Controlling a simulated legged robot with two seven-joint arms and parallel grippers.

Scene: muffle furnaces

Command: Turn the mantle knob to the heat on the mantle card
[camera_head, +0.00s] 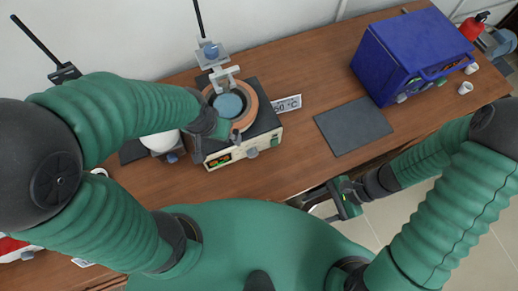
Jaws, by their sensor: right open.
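The heating mantle (262,128) stands on the wooden bench, with an orange-brown ring around a round blue-grey vessel top (228,105). Its front panel carries a lit display (221,160) and a grey knob (252,153). The mantle card (287,104) stands just right of the mantle; "50 °C" shows, but its left end is partly covered, so a digit may be hidden. My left gripper (226,133) is at the left side of the mantle, its fingers unclear. My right gripper (314,204) is open and empty, in front of the bench edge, right of and below the knob.
A clamp stand (210,52) rises behind the mantle. A dark mat (353,126) lies to the right, and a blue furnace (408,58) stands beyond it. White cups (465,88) and a red extinguisher-like item (473,27) are at far right.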

